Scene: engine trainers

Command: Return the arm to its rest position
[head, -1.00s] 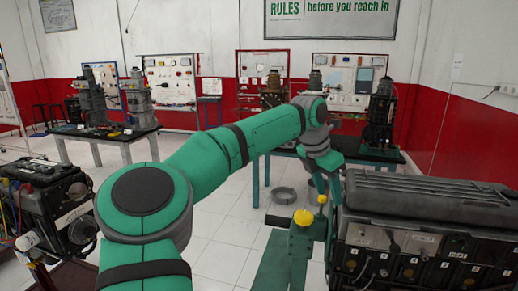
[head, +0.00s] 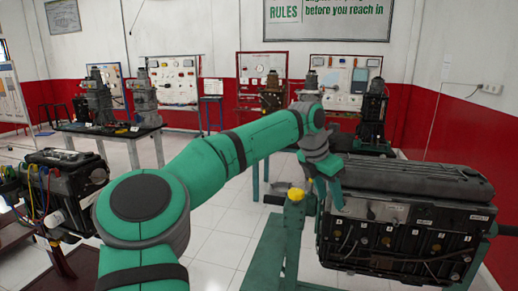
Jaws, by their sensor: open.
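My green and grey arm reaches from the bottom left toward the middle right in the head view. My gripper (head: 334,193) points down at its end, small and partly against the dark engine. It appears open, and I see nothing held between its fingers. It is in front of or beside the left end of the engine (head: 405,225) on the right; whether they touch I cannot tell. A yellow cap (head: 295,194) on a green stand post is just left of the gripper.
Another engine (head: 65,195) stands at the left. A table (head: 115,133) with engine parts is behind it. A further dark engine unit (head: 371,118) stands at the back right. White tiled floor (head: 215,215) is open between the left engine and the green stand.

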